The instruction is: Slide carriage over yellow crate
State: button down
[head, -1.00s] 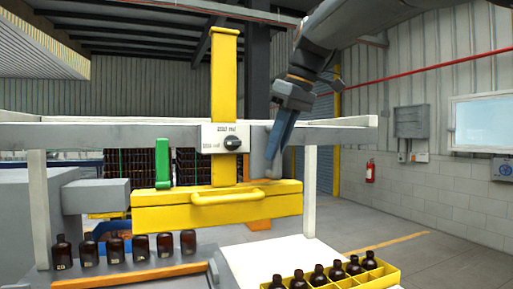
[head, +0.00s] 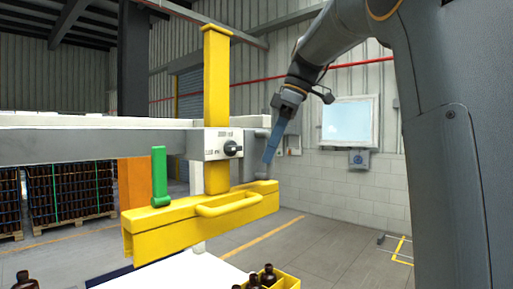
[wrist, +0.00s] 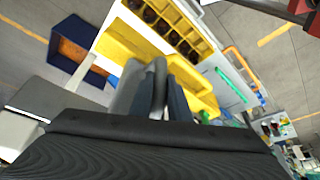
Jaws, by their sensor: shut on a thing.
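The carriage (head: 217,95) is a yellow column on a pale rail, with a dial box, a green lever and a long yellow head with a front handle. My gripper (head: 267,163) reaches down at the carriage's right side. It is shut on the carriage's grey grip, mostly hidden by the fingers; the grip shows in the wrist view (wrist: 143,92). The yellow crate (head: 291,280) with dark bottles is at the bottom edge, below the head's right part and cut off. In the wrist view the crate (wrist: 200,38) lies beside the yellow head (wrist: 125,50).
The rail (head: 80,148) runs left from the carriage and ends just right of it. A white table top (head: 185,272) lies below the head. A lone amber bottle (head: 22,281) shows at bottom left. Stacked pallets (head: 70,190) stand behind. The floor at right is open.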

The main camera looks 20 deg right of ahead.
jog(key=shift+w+d+r, duration=0.1)
jog(key=shift+w+d, duration=0.5)
jog(key=shift+d, duration=0.35)
jog(key=c, duration=1.7)
grip_release()
jog(key=shift+w, duration=0.1)
jog(key=shift+d, duration=0.1)
jog(key=b+v, duration=0.1)
jog(key=v, duration=0.6)
jog(key=shift+r, duration=0.3)
jog(key=shift+s, duration=0.2)
